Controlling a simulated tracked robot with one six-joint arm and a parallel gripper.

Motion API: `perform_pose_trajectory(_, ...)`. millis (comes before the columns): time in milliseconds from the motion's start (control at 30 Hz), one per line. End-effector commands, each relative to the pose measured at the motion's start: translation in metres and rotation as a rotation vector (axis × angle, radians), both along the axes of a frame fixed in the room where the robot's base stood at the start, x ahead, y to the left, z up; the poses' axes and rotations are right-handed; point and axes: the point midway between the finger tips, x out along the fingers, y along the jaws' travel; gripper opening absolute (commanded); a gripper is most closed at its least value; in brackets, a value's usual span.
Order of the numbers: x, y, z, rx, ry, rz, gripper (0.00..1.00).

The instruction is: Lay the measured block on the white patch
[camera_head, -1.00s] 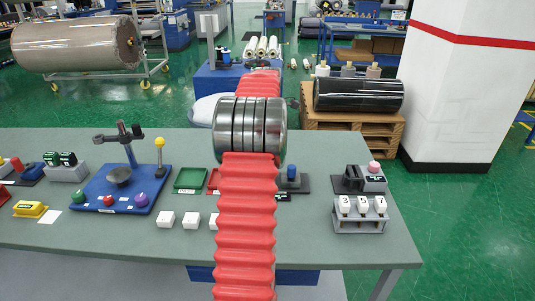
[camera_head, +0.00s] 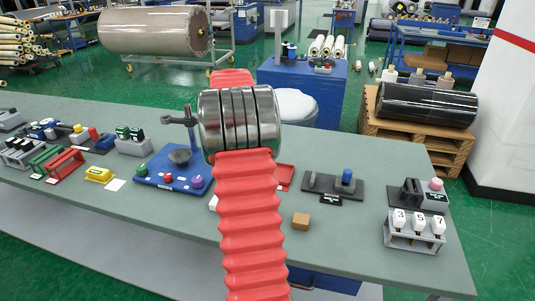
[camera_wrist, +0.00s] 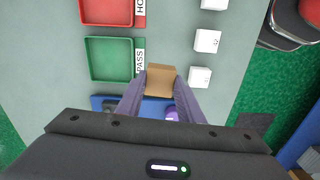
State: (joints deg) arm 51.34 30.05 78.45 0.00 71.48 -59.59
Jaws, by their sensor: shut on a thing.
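In the wrist view my gripper (camera_wrist: 160,88) is shut on a tan block (camera_wrist: 161,76), held between its two fingers. Its height over the table cannot be told. In the head view my red arm hides the gripper and the held block. A white patch (camera_head: 116,185) lies flat on the table at the left, beside a yellow stand (camera_head: 99,175). The patch is outside the wrist view. Another brown block (camera_head: 301,221) sits on the table, right of my arm.
A blue board (camera_head: 172,181) with a post and coloured knobs stands between the patch and my arm. The wrist view shows a green PASS tray (camera_wrist: 109,59), a red tray (camera_wrist: 107,11) and white cubes (camera_wrist: 200,77). A numbered rack (camera_head: 413,230) stands right.

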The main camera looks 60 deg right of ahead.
Motion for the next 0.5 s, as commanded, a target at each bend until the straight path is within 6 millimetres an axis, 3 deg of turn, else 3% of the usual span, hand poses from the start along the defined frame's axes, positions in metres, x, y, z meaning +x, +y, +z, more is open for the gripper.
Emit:
perform_pose_trajectory(33, 0.017, 0.018, 0.0, 0.0, 0.0, 0.004, 0.08)
perform_pose_trajectory(200, 0.061, 0.072, -0.003, 0.0, 0.0, -0.014, 0.08)
perform_pose_trajectory(500, 0.122, 0.177, -0.009, 0.0, 0.0, -0.047, 0.08)
